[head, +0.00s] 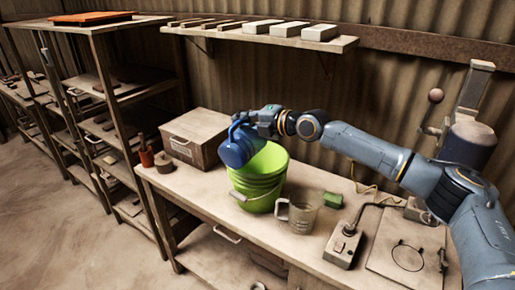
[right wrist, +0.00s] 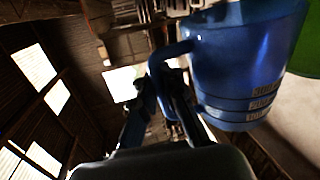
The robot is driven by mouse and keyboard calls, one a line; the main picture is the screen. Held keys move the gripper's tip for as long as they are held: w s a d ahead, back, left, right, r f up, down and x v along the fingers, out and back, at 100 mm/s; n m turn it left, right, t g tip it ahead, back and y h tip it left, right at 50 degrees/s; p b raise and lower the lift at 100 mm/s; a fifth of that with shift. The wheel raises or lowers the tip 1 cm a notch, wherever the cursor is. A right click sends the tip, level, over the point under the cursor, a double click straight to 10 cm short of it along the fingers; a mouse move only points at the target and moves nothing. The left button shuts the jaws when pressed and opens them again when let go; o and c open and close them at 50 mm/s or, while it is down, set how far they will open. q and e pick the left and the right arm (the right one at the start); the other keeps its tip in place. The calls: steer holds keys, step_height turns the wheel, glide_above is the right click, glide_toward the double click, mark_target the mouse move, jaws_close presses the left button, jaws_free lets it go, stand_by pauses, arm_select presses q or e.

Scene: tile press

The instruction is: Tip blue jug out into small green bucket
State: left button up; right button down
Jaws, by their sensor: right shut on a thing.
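The blue jug (head: 238,151) is held tilted in the air at the upper left rim of the green bucket (head: 260,190). My right gripper (head: 256,120) is shut on its handle; the handle also shows between the fingers in the right wrist view (right wrist: 157,75). The jug body fills the upper right of the right wrist view (right wrist: 235,65), with part of the green bucket (right wrist: 308,48) at the right edge. The bucket stands upright on the bench. I cannot see the jug's contents or tell whether anything is flowing out. My left gripper is not in view.
A clear measuring mug (head: 302,216) stands just right of the bucket on the bench (head: 205,200). A small green block (head: 332,200) and a switch box (head: 342,246) lie farther right. A lidded box (head: 195,138) stands behind left. A shelf (head: 270,36) with pale blocks hangs above.

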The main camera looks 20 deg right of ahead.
mark_target(228, 143)
steer(key=shift+w+f+p, duration=0.1)
steer(key=shift+f+p, duration=0.1)
steer(key=shift+p, duration=0.15)
steer(key=s+a+p, duration=0.1)
steer(key=p, duration=0.2)
steer(key=s+a+f+n+p, duration=0.1)
steer(key=p, duration=0.2)
steer(key=shift+a+p, duration=0.25)
steer(key=shift+p, duration=0.05)
steer(key=shift+s+a+f+n+p, duration=0.25)
steer(key=shift+a+n+p, duration=0.15)
steer(key=shift+s+a+n+t+h, duration=0.3)
steer(key=shift+s+a+n, duration=0.3)
steer(key=shift+a+n, duration=0.1)
steer(key=s+a+f+n+t+h+b, duration=0.1)
steer(key=s+a+f+n+t+b, duration=0.1)
steer(key=s+a+f+n+b, duration=0.3)
steer(key=s+a+f+n+t+b, duration=0.1)
steer(key=a+f+n+b, duration=0.2)
steer(key=f+n+b, duration=0.35)
steer(key=shift+m, duration=0.25)
step_height(228, 143, up, 4)
steer(key=p, duration=0.5)
steer(key=shift+s+a+r, duration=0.1)
steer(key=shift+s+r, duration=0.05)
steer(key=shift+r, duration=0.05)
